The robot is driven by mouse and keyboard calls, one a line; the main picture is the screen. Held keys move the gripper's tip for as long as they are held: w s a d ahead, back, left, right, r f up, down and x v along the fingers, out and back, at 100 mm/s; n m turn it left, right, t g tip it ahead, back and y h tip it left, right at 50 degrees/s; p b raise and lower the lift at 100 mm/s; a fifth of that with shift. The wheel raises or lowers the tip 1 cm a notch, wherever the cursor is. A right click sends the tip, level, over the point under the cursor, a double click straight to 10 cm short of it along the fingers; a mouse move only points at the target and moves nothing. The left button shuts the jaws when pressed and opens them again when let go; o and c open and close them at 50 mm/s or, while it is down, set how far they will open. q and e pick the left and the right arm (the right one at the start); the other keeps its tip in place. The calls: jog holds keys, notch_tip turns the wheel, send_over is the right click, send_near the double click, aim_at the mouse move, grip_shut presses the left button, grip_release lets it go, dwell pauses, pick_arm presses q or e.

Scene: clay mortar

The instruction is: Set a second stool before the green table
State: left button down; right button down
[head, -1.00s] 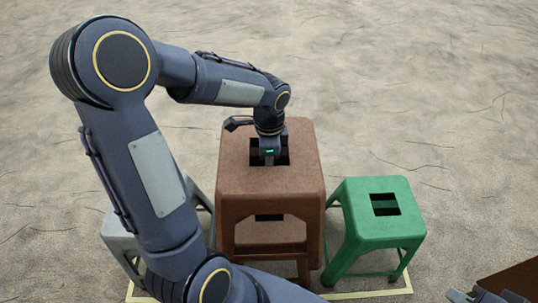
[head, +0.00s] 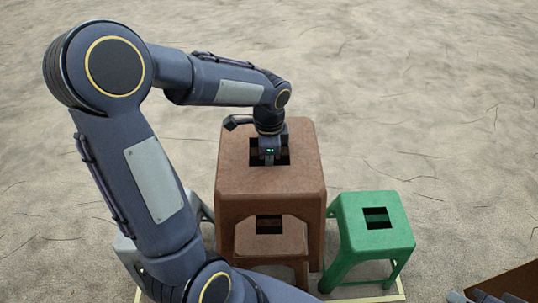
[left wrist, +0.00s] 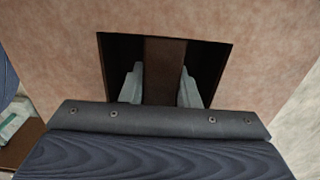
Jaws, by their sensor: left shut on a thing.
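My left gripper (head: 268,158) reaches down into the square seat hole of a brown stool (head: 240,175). In the left wrist view its two pale fingers (left wrist: 160,88) are shut on the brown bar (left wrist: 163,70) across that hole. The held stool stands tall in the head view. A second brown stool (head: 270,246) shows lower down between its legs, with its own seat hole partly hidden. I cannot tell whether the held stool's feet touch anything. No green table is in view.
A green stool (head: 350,219) stands close on the right. A grey stool (head: 126,250) on the left is mostly hidden behind my arm. A pale yellow line (head: 365,297) marks the floor. A brown edge (head: 512,283) is at the bottom right. The floor beyond is clear.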

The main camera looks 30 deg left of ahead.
pick_arm(q)
notch_tip(320, 180, up, 6)
jog(key=p, duration=0.4)
jog(key=shift+r+p, duration=0.1)
jog(key=shift+p, duration=0.2)
jog(key=shift+w+d, duration=0.1)
